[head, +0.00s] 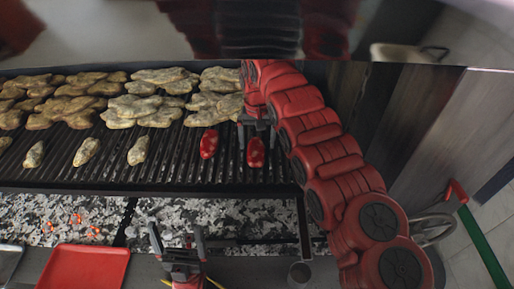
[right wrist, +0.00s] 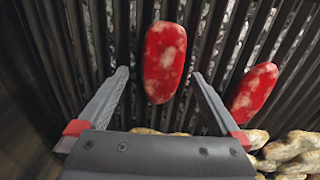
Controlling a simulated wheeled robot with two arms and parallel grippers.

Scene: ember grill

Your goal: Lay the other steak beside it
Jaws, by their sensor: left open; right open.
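Two raw red steaks lie on the dark grill grate (head: 185,170), side by side with a gap between them. The left steak (head: 208,143) is clear of both grippers; it shows at the right in the right wrist view (right wrist: 252,92). The right steak (head: 256,152) lies just in front of my right gripper (head: 257,128). In the right wrist view this steak (right wrist: 166,60) lies ahead of and between the open fingers (right wrist: 160,76), not held. My left gripper (head: 177,243) is open and empty, low over the grill's front edge.
Several browned pieces of meat (head: 145,108) cover the back of the grate, with a row of small pieces (head: 87,151) in front. A red tray (head: 85,268) sits at the front left. Ash and embers (head: 70,215) lie below the grate. A green-handled tool (head: 483,245) is at right.

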